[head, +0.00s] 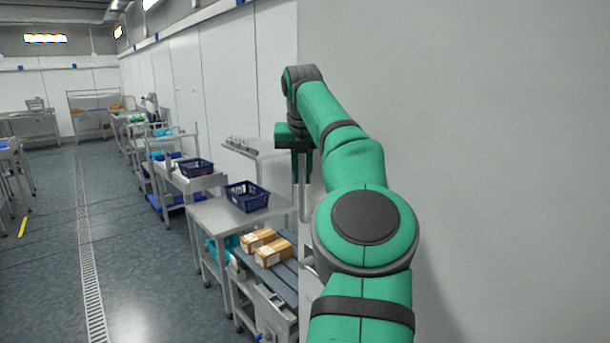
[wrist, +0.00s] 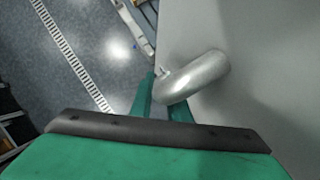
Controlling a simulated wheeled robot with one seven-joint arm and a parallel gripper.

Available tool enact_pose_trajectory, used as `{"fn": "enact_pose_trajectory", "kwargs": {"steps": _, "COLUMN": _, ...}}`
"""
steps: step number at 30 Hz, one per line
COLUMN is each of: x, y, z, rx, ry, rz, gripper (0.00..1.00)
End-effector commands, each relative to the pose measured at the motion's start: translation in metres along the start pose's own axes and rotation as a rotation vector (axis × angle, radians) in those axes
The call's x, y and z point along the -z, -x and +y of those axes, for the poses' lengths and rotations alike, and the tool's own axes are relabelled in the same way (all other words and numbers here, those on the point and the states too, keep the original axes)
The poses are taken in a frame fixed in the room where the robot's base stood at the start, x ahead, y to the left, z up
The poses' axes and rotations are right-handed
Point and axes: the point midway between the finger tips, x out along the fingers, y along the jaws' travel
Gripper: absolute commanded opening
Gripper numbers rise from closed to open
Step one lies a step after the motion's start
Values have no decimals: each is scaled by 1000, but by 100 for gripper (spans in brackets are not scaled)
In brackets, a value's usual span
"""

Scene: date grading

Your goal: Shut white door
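The white door (head: 500,150) is a large pale flat panel that fills the right of the head view. It also fills the right of the wrist view (wrist: 275,60). A rounded metal handle (wrist: 200,77) sticks out from its face in the wrist view. My gripper (head: 301,180) points down beside the door's left edge in the head view. Its green fingers (wrist: 163,100) stand apart, and the handle's free end overlaps the right one in the wrist view. The fingers look open. I cannot tell whether they touch the handle.
Left of the door edge stand a metal table with a dark blue crate (head: 246,196) and a slatted conveyor with cardboard boxes (head: 266,247). More benches line the wall behind.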

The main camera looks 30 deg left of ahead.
Motion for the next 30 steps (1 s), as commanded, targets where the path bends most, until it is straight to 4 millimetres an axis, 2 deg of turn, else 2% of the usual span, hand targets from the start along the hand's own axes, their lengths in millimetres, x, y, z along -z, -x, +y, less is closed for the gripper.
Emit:
{"fn": "enact_pose_trajectory", "kwargs": {"steps": 1, "x": -4, "y": -1, "z": -8, "rx": 10, "ry": -14, "rz": -12, "gripper": 0}}
{"fn": "enact_pose_trajectory", "kwargs": {"steps": 11, "x": -4, "y": -3, "z": -9, "rx": 16, "ry": -17, "rz": -11, "gripper": 0}}
{"fn": "enact_pose_trajectory", "kwargs": {"steps": 12, "x": -4, "y": -3, "z": -10, "rx": 16, "ry": -17, "rz": -11, "gripper": 25}}
{"fn": "enact_pose_trajectory", "kwargs": {"steps": 13, "x": -4, "y": -4, "z": -10, "rx": 16, "ry": -17, "rz": -10, "gripper": 32}}
{"fn": "enact_pose_trajectory", "kwargs": {"steps": 14, "x": -4, "y": -4, "z": -10, "rx": 17, "ry": -17, "rz": -10, "gripper": 34}}
{"fn": "enact_pose_trajectory", "kwargs": {"steps": 23, "x": -3, "y": -3, "z": -12, "rx": 18, "ry": -18, "rz": -6, "gripper": 34}}
{"fn": "enact_pose_trajectory", "kwargs": {"steps": 26, "x": -3, "y": 4, "z": -11, "rx": 18, "ry": -17, "rz": -7, "gripper": 34}}
{"fn": "enact_pose_trajectory", "kwargs": {"steps": 30, "x": -3, "y": 22, "z": -10, "rx": 18, "ry": -16, "rz": -11, "gripper": 34}}
